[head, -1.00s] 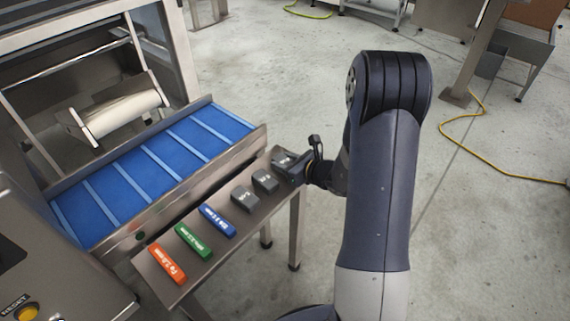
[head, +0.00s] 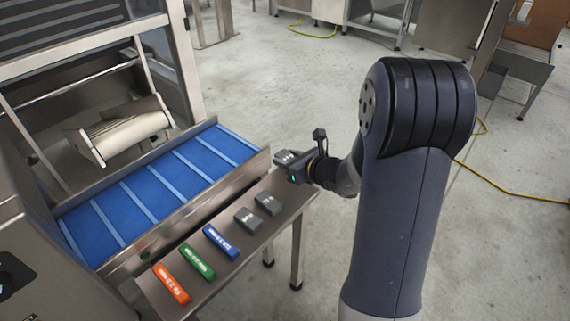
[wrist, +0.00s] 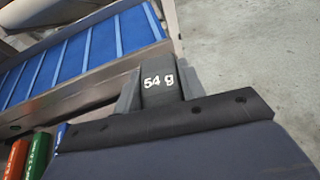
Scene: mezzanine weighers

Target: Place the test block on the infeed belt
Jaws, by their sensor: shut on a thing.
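The test block (wrist: 158,84) is grey, with "54 g" on its face in the wrist view. My gripper (wrist: 158,92) is shut on it, one finger on each side. In the head view, the block (head: 286,157) and my gripper (head: 292,168) are at the far right end of the steel shelf, seemingly a little above it. The infeed belt (head: 150,190) is blue with lighter cross slats and is empty. It lies left of the gripper, beyond a raised metal side rail. The belt also shows at upper left in the wrist view (wrist: 72,60).
The steel shelf (head: 228,277) carries two more grey blocks (head: 248,220) and an orange (head: 171,284), a green (head: 198,262) and a blue stick (head: 221,242). The belt's side rail (head: 190,222) stands between shelf and belt. A roller (head: 125,130) is behind the belt.

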